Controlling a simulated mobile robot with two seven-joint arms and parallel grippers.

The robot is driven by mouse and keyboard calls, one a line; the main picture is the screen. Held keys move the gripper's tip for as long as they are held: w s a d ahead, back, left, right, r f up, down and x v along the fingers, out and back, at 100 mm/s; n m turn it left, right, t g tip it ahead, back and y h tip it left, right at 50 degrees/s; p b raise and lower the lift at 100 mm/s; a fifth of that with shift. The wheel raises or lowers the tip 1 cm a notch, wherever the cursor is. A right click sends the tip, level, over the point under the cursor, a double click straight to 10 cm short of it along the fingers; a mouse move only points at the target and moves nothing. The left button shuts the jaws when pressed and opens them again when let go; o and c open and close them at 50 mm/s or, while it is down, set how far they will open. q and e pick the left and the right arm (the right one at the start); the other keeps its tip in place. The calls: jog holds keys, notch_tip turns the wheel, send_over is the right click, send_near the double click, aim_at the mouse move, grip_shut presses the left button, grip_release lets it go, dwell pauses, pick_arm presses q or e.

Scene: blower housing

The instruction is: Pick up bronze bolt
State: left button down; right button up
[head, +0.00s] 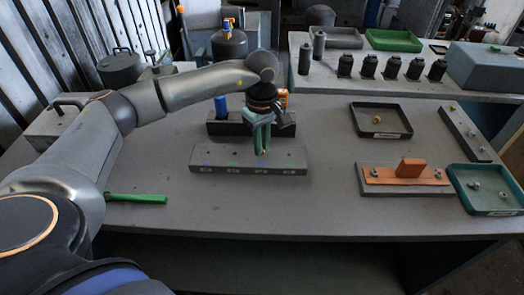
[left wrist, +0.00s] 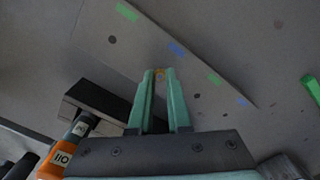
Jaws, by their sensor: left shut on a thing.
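My left gripper (head: 262,150) is shut, its teal fingers pointing down over a grey block with holes (head: 222,158). A small bronze bolt (head: 264,152) shows between its fingertips, mostly hidden by them. The bolt also shows as a golden spot at the tips in the left wrist view (left wrist: 159,73). I cannot tell whether it touches the block. The block has blue and green marks, and empty holes show in the left wrist view. Another small brass-coloured piece (head: 377,120) lies in the black tray (head: 382,134) at the right. My right gripper is not in view.
A dark rack (head: 228,128) with a blue and an orange-marked item stands behind the block. A green-handled tool (head: 136,198) lies at left. At right are an orange part (head: 410,168) on a plate, a green-rimmed tray (head: 488,207) and a narrow bar (head: 465,135). The table front is clear.

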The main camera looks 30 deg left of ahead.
pick_arm(q)
jog(key=shift+r, duration=0.1)
jog(key=shift+r, duration=0.4)
notch_tip(320, 180, up, 3)
jog(key=shift+b, duration=0.3)
jog(key=s+d+r+b, duration=0.1)
jog(key=s+d+r, duration=0.3)
jog(key=s+r, duration=0.5)
jog(key=s, duration=0.4)
jog(key=shift+s+r, duration=0.2)
jog(key=shift+r, duration=0.1)
